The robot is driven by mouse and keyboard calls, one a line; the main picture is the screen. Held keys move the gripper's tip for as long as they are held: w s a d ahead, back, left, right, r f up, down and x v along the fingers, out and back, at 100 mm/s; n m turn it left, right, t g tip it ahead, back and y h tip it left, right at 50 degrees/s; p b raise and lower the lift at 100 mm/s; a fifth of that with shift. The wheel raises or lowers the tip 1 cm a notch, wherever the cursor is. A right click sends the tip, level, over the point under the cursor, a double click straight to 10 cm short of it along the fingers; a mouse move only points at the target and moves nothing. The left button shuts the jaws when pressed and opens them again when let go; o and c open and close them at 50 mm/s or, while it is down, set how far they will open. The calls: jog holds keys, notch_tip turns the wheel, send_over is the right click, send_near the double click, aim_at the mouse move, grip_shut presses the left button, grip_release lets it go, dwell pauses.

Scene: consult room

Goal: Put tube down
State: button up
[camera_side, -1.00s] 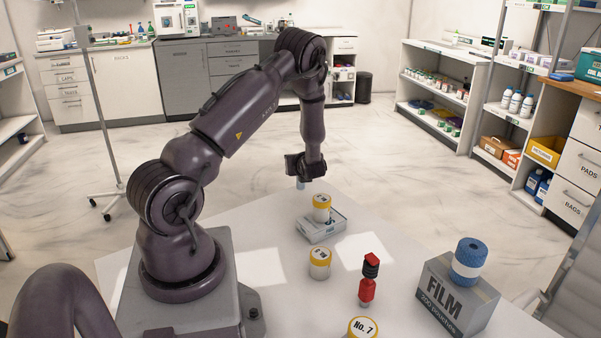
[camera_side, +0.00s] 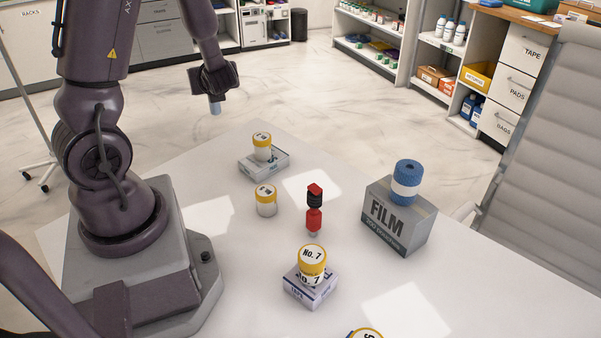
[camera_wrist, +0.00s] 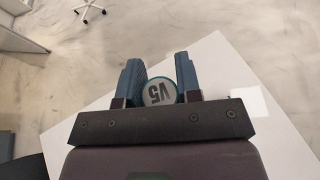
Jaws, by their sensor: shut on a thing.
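My gripper (camera_side: 214,80) is shut on a tube (camera_side: 215,107), which hangs below the jaws in the side view. It is held in the air, with only floor behind it in that view. In the wrist view the tube's round cap (camera_wrist: 159,92), marked V5 with a teal rim, sits between the two blue-grey fingers of my gripper (camera_wrist: 158,68). The tube's lower part is hidden there. The white table (camera_side: 165,170) lies below and in front; its edge passes under the gripper in the wrist view.
A yellow-lidded jar (camera_side: 262,150) stands on a flat box (camera_side: 263,165); another jar (camera_side: 266,201) stands nearby. A red bottle (camera_side: 314,215), a FILM box (camera_side: 400,225) bearing a blue roll (camera_side: 407,178), and a No. 7 jar (camera_side: 312,262) on a small box (camera_side: 311,290) stand further right.

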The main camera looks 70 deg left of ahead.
jog(key=shift+r, duration=0.95)
jog(key=s+d+f+n+g+h, duration=0.2)
jog(key=s+d+n+g+h, duration=0.4)
jog(key=n, duration=0.3)
jog(key=s+d+f+n+g+h, duration=0.3)
jog(key=s+n+g+h, duration=0.3)
jog(key=s+n+g, duration=0.2)
jog(key=w+d+n+t+h, duration=0.3)
jog(key=d+n+t+h, duration=0.2)
jog(key=d+n+h, duration=0.7)
jog(key=w+d+r+n+t, duration=0.1)
jog(key=w+r+n+t, duration=0.1)
jog(key=w+n+t, duration=0.55)
jog(key=w+d+r+n+t, duration=0.1)
jog(key=w+r+n+t, duration=0.2)
jog(key=w+n+t, duration=0.5)
jog(key=shift+m+t+h, duration=0.25)
jog(key=shift+m+h, duration=0.15)
jog(key=shift+m, duration=0.25)
jog(key=shift+w+a+f, duration=0.55)
jog(key=shift+w+f, duration=1.8)
jog(key=shift+f, duration=0.7)
jog(key=shift+w+a+f, duration=0.6)
jog(key=shift+w+f, duration=1.7)
jog(key=shift+f, duration=0.8)
jog(key=shift+w+a+f, duration=0.55)
jog(key=shift+w+f, duration=1.8)
jog(key=shift+f, duration=0.7)
